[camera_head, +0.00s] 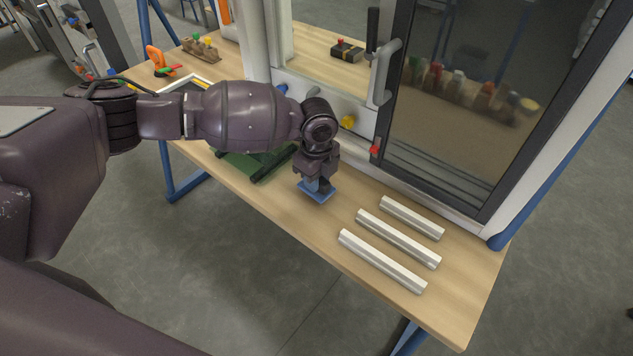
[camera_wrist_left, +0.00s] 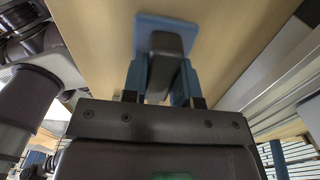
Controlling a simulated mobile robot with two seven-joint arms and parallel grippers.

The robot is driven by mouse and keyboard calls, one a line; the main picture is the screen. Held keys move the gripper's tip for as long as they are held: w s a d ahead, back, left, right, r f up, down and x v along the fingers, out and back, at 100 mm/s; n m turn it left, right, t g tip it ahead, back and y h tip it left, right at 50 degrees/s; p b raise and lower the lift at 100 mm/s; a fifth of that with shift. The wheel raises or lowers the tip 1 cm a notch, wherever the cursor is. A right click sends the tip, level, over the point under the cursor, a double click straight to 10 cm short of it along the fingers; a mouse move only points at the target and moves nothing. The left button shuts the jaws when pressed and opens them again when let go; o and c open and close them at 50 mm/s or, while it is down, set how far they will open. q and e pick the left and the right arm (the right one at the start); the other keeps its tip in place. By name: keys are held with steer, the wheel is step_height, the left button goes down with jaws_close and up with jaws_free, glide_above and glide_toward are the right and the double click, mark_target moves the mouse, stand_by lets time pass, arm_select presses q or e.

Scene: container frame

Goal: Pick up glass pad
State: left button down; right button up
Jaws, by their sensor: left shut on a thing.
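The glass pad (camera_head: 321,196) is a small blue square plate at the table's middle front in the head view. In the left wrist view the blue plate (camera_wrist_left: 144,38) carries a dark grey grip block (camera_wrist_left: 166,48). My left gripper (camera_head: 317,182) points down over the pad and is shut on its grip block. In the left wrist view the blue fingers of my left gripper (camera_wrist_left: 162,82) sit on both sides of the block. I cannot tell whether the pad touches the table or hangs just above it. My right gripper is not in view.
Three pale bars (camera_head: 383,261) lie on the wooden table (camera_head: 455,310) to the right. A green item (camera_head: 243,165) lies left of the gripper, partly behind my arm. A white-framed window with a dark sash (camera_head: 480,110) stands behind. An orange clamp (camera_head: 156,60) is at the far left.

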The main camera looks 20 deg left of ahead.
arm_select(q)
step_height(320, 180, up, 18)
steer(key=p, duration=0.2)
steer(key=shift+r, duration=0.25)
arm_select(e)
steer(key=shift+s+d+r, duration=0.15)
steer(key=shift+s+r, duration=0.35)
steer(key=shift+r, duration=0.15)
